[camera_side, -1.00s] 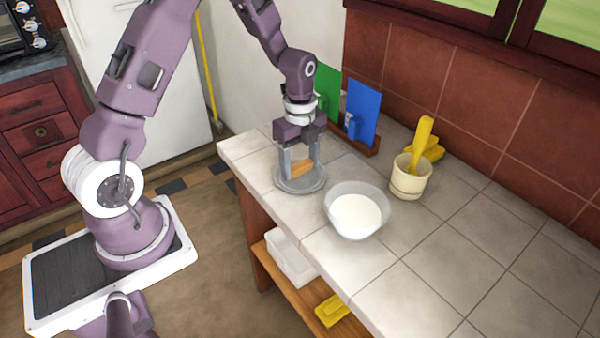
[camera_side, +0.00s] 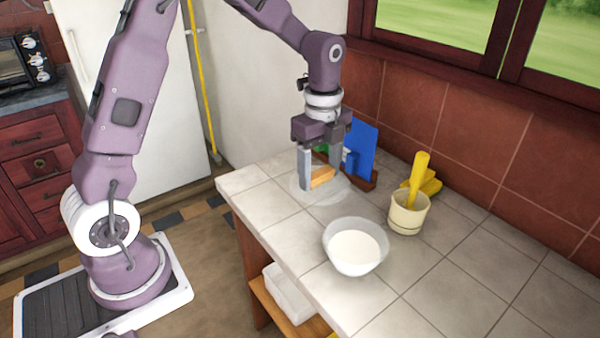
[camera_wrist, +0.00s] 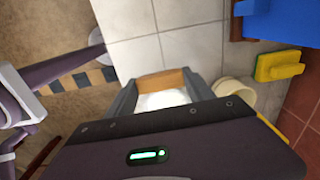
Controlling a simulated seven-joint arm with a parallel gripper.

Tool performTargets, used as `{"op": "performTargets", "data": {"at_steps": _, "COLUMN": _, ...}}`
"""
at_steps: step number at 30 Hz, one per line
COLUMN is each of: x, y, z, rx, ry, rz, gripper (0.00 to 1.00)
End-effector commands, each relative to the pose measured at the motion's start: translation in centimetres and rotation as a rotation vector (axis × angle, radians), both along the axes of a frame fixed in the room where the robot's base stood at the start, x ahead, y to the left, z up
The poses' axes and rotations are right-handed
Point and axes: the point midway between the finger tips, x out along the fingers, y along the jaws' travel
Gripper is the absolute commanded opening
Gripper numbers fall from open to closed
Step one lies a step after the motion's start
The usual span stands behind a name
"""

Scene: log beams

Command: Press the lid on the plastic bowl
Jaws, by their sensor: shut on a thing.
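My gripper (camera_side: 322,178) is shut on the orange-brown handle (camera_side: 322,177) of the clear lid (camera_side: 306,197). The lid is a pale see-through disc, roughly level, behind and to the left of the bowl in the side view. It appears held above the counter. The plastic bowl (camera_side: 356,262) stands upright and uncovered, clear-walled with white content. In the wrist view the handle (camera_wrist: 163,82) lies between the two fingers. A white round patch shows below it, partly hidden by my gripper; I cannot tell exactly what it is.
A cream pot (camera_side: 409,218) with a yellow-handled tool stands right of the bowl. A yellow piece (camera_side: 432,184) lies behind it. Blue (camera_side: 361,148) and green boards stand in a rack near the wall, close behind my gripper. The counter's right front (camera_side: 450,280) is clear.

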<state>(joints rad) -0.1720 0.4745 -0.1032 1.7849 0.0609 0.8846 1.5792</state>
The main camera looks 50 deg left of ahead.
Motion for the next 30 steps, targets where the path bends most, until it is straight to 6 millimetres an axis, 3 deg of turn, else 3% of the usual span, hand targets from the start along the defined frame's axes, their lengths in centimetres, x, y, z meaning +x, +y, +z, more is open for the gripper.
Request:
{"op": "performTargets", "data": {"at_steps": 3, "x": 0.3, "y": -5.3, "z": 0.9, "rx": 0.0, "ry": -0.001, "rz": 0.015, "gripper": 0.22}}
{"op": "performTargets", "data": {"at_steps": 6, "x": 0.0, "y": -9.1, "z": 1.5, "rx": 0.0, "ry": -0.001, "rz": 0.038, "gripper": 0.22}}
{"op": "performTargets", "data": {"at_steps": 9, "x": -0.4, "y": -11.5, "z": 1.9, "rx": 0.0, "ry": 0.0, "rz": 0.056, "gripper": 0.22}}
{"op": "performTargets", "data": {"at_steps": 14, "x": -0.6, "y": -12.4, "z": 1.5, "rx": 0.001, "ry": 0.002, "rz": 0.07, "gripper": 0.22}}
{"op": "performTargets", "data": {"at_steps": 24, "x": -0.6, "y": -12.3, "z": -2.6, "rx": 0.001, "ry": 0.003, "rz": 0.069, "gripper": 0.22}}
{"op": "performTargets", "data": {"at_steps": 30, "x": -0.5, "y": -12.3, "z": -4.0, "rx": 0.001, "ry": 0.001, "rz": 0.068, "gripper": 0.22}}
